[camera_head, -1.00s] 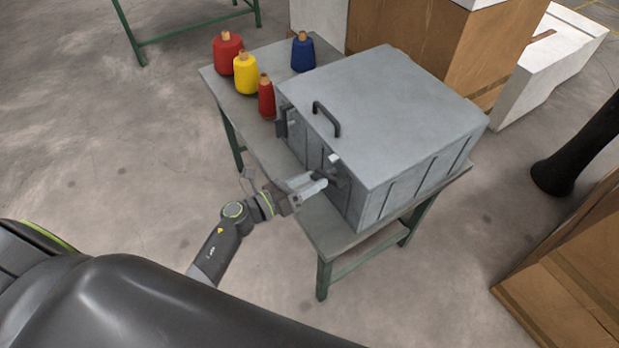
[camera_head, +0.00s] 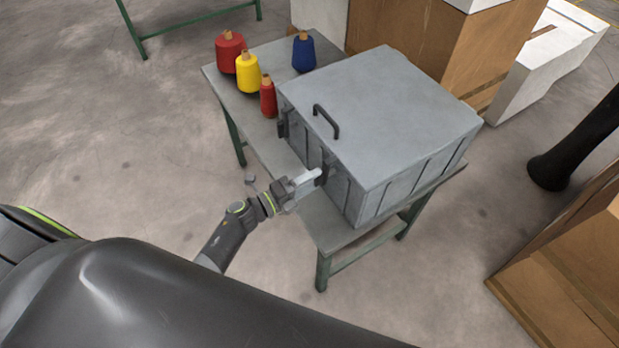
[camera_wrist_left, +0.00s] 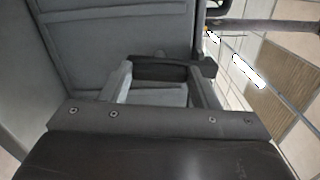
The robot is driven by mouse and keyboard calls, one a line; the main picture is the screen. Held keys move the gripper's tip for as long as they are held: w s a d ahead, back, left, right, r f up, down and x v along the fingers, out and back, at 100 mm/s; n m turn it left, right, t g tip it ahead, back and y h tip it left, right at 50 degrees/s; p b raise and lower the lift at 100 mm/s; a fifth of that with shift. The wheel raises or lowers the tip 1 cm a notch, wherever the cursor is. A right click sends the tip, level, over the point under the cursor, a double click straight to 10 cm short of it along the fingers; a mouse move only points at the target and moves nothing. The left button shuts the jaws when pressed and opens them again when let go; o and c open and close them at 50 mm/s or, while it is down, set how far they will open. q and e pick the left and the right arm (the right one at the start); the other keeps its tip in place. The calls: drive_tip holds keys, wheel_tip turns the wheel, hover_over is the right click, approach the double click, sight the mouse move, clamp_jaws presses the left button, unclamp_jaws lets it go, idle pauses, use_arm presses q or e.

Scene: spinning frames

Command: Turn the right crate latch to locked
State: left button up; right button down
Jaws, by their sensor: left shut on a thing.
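The grey metal crate (camera_head: 385,115) stands on a table. Its right latch (camera_head: 329,170) is a small dark part on the front face, partly hidden by my left gripper (camera_head: 318,175). In the left wrist view the dark latch bar (camera_wrist_left: 165,70) lies crosswise between the two pale fingers of my left gripper (camera_wrist_left: 160,82), which are shut on it. I cannot tell whether the latch is at locked. The left latch (camera_head: 283,126) sits farther along the same face, clear of the gripper. My right gripper is not in view.
The table (camera_head: 335,235) has green legs. Red, yellow and blue thread cones (camera_head: 247,74) stand left of and behind the crate. A dark handle (camera_head: 326,121) rises from the crate lid. Cardboard boxes (camera_head: 570,270) stand at right. The floor at left is open.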

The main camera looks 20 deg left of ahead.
use_arm(q)
drive_tip(key=shift+n, duration=0.6)
drive_tip(key=shift+p, duration=0.3)
drive_tip(key=o, duration=1.4)
drive_tip(key=b+v, duration=0.4)
drive_tip(key=v, duration=1.3)
drive_tip(key=shift+a+b, duration=0.2)
drive_tip(key=shift+b, duration=0.15)
drive_tip(key=shift+s+f+n, duration=0.15)
drive_tip(key=shift+n, duration=0.15)
